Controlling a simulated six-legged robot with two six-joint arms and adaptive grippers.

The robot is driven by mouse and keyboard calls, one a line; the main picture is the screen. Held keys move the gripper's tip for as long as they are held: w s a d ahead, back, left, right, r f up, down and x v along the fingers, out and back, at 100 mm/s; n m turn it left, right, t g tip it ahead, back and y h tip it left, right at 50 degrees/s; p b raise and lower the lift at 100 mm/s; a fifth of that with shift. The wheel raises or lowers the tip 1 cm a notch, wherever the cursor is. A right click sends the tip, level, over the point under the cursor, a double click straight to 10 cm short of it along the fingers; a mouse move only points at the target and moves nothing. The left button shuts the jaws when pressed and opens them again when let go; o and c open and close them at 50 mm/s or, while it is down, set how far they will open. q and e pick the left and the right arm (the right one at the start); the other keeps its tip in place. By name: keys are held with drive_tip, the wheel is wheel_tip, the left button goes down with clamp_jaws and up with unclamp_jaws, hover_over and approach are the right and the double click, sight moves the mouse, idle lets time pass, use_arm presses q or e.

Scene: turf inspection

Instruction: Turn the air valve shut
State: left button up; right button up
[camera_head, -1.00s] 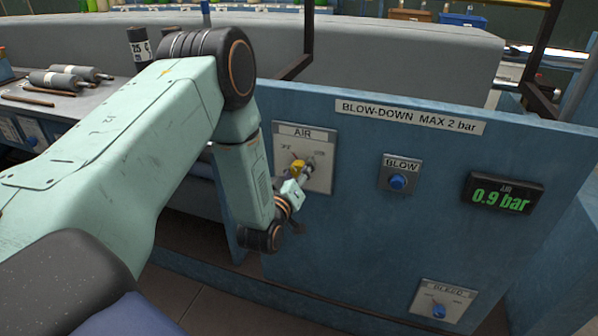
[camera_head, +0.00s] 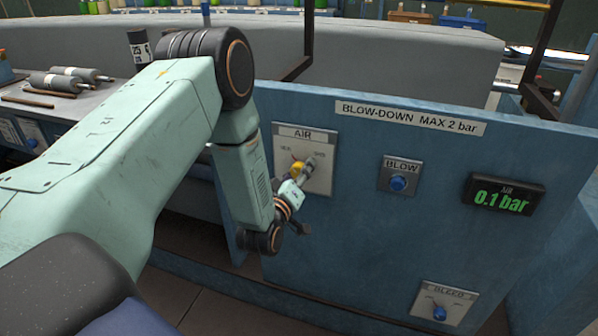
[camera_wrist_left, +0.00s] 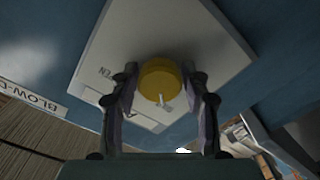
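The air valve is a yellow knob (camera_head: 298,168) on a pale plate (camera_head: 322,181) marked AIR, on the blue panel. In the left wrist view the round yellow knob (camera_wrist_left: 160,80) sits between the fingertips of my left gripper (camera_wrist_left: 161,78), one finger on each side and close against it. A small white pointer shows on the knob's lower edge. In the head view my left gripper (camera_head: 302,172) reaches the knob and partly hides it. The display (camera_head: 504,198) reads 0.1 bar. My right gripper is not in view.
A BLOW button (camera_head: 398,182) is right of the valve, and a BLEED control (camera_head: 440,312) is at the lower right. A sign (camera_head: 410,117) reads BLOW-DOWN MAX 2 bar. Grey rollers (camera_head: 57,81) lie on the bench at the left.

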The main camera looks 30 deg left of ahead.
use_arm(q)
drive_tip(key=shift+o, duration=1.3)
drive_tip(key=v, duration=1.2)
drive_tip(key=shift+f, duration=0.1)
drive_tip(key=s+d+f+m+g+h, duration=0.2)
drive_tip(key=s+f+g, duration=0.2)
drive_tip(key=f, duration=0.3)
drive_tip(key=s+d+f+m+g+h, duration=0.1)
drive_tip(key=s+d+f+m+g, duration=0.2)
drive_tip(key=f, duration=0.4)
drive_tip(key=s+d+f+m+g, duration=0.1)
drive_tip(key=s+d+f+g, duration=0.1)
drive_tip(key=s, duration=0.5)
drive_tip(key=s+d+f+m+g+h, duration=0.1)
drive_tip(key=s+f+m+g, duration=0.1)
drive_tip(key=s+g, duration=0.3)
drive_tip(key=s+d+f+m+g, duration=0.2)
drive_tip(key=s+g, duration=0.1)
drive_tip(key=s, duration=0.7)
drive_tip(key=shift+d, duration=0.3)
drive_tip(key=shift+f, duration=0.1)
